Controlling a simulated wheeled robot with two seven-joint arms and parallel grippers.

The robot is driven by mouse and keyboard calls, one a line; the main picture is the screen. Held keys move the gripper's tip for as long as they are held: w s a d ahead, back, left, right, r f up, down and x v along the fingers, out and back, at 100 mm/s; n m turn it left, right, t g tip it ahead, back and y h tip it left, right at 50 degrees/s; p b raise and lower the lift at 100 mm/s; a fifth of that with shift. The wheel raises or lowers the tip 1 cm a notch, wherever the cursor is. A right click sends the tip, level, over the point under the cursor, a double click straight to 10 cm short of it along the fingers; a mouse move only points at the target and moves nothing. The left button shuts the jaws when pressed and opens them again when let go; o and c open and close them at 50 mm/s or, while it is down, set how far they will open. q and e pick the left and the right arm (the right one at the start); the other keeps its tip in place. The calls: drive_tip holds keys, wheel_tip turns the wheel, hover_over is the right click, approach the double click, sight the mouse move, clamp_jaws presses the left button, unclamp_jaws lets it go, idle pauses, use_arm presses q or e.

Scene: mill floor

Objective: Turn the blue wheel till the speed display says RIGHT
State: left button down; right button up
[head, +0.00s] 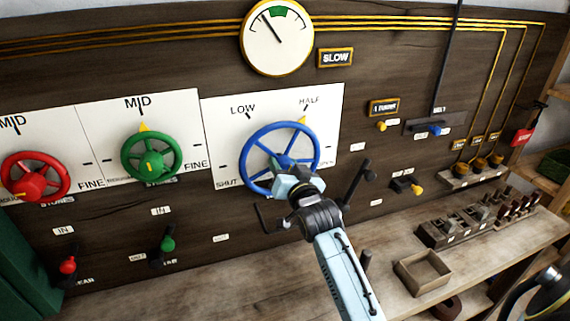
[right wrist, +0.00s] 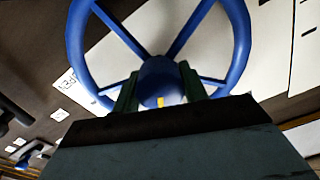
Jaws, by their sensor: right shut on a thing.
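The blue wheel (head: 318,150) is mounted on a white panel marked SHUT, LOW, HALF and a partly hidden OPEN. Its yellow pointer (head: 302,120) is at the upper right, near HALF. The speed display (head: 336,58) reads SLOW. The round dial (head: 278,38) beside it has its needle left of the green band. My right gripper (head: 283,170) is at the wheel's centre. In the right wrist view its two fingers (right wrist: 158,94) are shut on either side of the wheel's hub (right wrist: 160,76).
A green wheel (head: 151,157) and a red wheel (head: 36,177) are to the left. Small levers and knobs (head: 405,187) are right of the blue wheel. Below, the bench holds an open wooden box (head: 422,271) and a switch block (head: 447,236).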

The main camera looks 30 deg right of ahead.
drive_tip(key=shift+r, duration=0.1)
idle(0.4)
drive_tip(key=o, duration=1)
drive_tip(key=shift+s, duration=0.1)
drive_tip(key=b+v, duration=0.1)
drive_tip(key=v, duration=1.2)
drive_tip(key=shift+b, duration=0.4)
drive_tip(key=shift+a, duration=0.1)
